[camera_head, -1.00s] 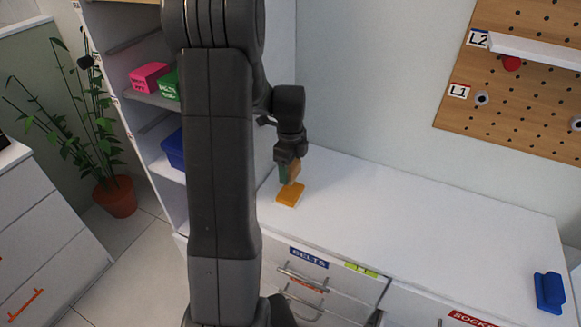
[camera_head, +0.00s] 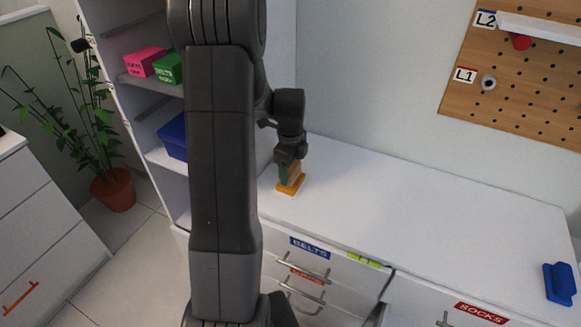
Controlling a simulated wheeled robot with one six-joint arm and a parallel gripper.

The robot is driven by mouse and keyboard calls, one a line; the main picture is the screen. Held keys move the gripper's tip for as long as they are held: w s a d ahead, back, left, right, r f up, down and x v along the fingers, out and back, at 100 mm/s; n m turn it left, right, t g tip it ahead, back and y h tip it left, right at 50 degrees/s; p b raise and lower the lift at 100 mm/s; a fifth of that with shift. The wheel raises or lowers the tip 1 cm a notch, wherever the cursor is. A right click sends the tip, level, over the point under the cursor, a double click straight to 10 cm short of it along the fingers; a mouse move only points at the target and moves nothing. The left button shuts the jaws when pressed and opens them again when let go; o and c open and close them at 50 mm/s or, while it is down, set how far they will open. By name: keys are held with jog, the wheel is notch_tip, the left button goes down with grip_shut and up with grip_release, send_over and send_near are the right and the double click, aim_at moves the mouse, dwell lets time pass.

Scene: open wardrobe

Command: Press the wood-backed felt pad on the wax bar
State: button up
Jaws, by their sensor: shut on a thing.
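My gripper (camera_head: 290,160) is above the white counter top, left of its middle, pointing down. It is shut on the wood-backed felt pad (camera_head: 294,172), which shows a tan wooden side and a green side. The orange wax bar (camera_head: 289,189) lies flat on the counter directly below. The pad's lower edge appears to meet the bar's top; from this angle I cannot tell how firmly it touches. The gripper and pad hide the rear part of the bar.
My arm covers the left middle of the view. A shelf unit with a pink box (camera_head: 145,61), a green box (camera_head: 169,68) and a blue bin (camera_head: 174,137) stands at left. A blue object (camera_head: 560,284) lies at the counter's right end. The counter (camera_head: 420,210) between is clear.

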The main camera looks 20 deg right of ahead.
jog(key=shift+f+b, duration=0.4)
jog(key=shift+f, duration=0.15)
dwell(1.5)
jog(key=shift+r+p, duration=2.6)
jog(key=shift+r, duration=1)
jog(key=shift+f, duration=0.1)
